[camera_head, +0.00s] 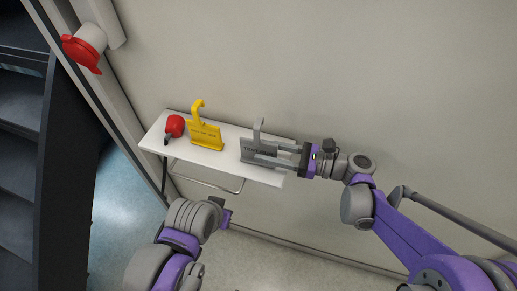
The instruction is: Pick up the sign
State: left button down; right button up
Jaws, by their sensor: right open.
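A grey sign (259,135) with a hook on top and dark lettering stands upright on the white shelf (214,160), toward its right end. A yellow sign (206,133) with a hook on top stands to its left on the same shelf. My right gripper (262,152) reaches in from the right. Its two long fingers are apart and overlap the lower part of the grey sign; contact cannot be told. My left gripper (227,214) is low in the view, in front of and below the shelf, away from both signs. Its fingers cannot be made out.
A red object with a dark end (174,127) lies at the shelf's left end. A rail (210,184) runs under the shelf's front edge. A plain wall (330,70) rises behind. A red valve-like cap (82,53) sits upper left, above dark steps (20,150).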

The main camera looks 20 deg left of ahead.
aim_at(262, 123)
jog(key=shift+c, duration=0.4)
grip_shut()
notch_tip(262, 123, up, 10)
jog(key=shift+p, duration=0.35)
jog(key=shift+s, duration=0.1)
